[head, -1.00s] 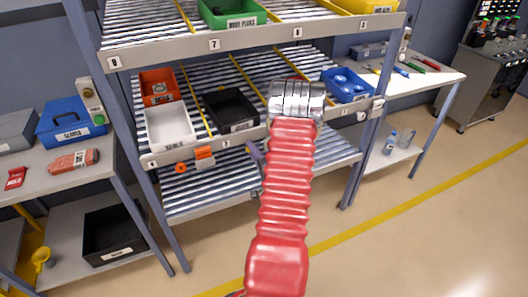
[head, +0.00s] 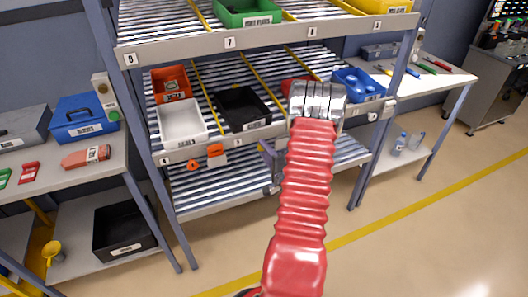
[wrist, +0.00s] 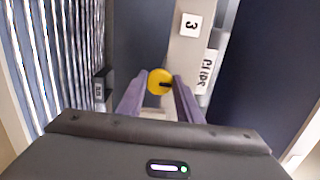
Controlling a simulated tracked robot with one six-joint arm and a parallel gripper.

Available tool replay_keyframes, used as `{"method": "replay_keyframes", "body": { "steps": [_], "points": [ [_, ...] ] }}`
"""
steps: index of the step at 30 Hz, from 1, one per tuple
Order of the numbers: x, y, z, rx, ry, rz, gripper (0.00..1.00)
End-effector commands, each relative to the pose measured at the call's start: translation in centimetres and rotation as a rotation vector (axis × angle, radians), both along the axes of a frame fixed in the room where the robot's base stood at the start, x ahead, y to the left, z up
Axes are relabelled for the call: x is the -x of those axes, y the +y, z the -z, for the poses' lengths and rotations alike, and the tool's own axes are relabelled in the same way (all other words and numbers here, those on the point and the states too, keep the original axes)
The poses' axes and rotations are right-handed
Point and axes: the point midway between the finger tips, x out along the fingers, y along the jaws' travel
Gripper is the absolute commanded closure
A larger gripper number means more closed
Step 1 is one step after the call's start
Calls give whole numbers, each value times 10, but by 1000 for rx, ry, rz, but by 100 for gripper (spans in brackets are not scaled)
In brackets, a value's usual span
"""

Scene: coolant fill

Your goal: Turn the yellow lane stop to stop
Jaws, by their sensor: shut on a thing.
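The yellow lane stop (wrist: 160,80) is a round knob on the pale shelf rail in the wrist view, beside a tag marked 3. A dark bar or slot on it points right in that view. My gripper (wrist: 161,87) is shut on it, one purple finger on each side. In the head view my red arm covers much of the rail and hides the yellow stop. The purple fingers show just left of the arm, in front of the lower rail.
Orange lane stops (head: 193,165) are on the rail to the left. Above the rail are a white bin (head: 181,121), a black bin (head: 241,107) and a blue bin (head: 358,84). Benches stand on both sides. The floor at right is clear.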

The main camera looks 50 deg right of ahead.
Motion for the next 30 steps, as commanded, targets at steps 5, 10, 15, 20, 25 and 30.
{"method": "replay_keyframes", "body": {
  "steps": [5,10,15,20,25,30],
  "points": [
    [1,-2,2,-3,4,7,60],
    [0,-1,1,-1,3,3,50],
    [-1,0,1,-1,2,1,50],
    [3,1,1,-1,2,1,50],
    [17,7,1,0,3,3,50],
    [42,19,1,-1,3,3,50]
  ]
}}
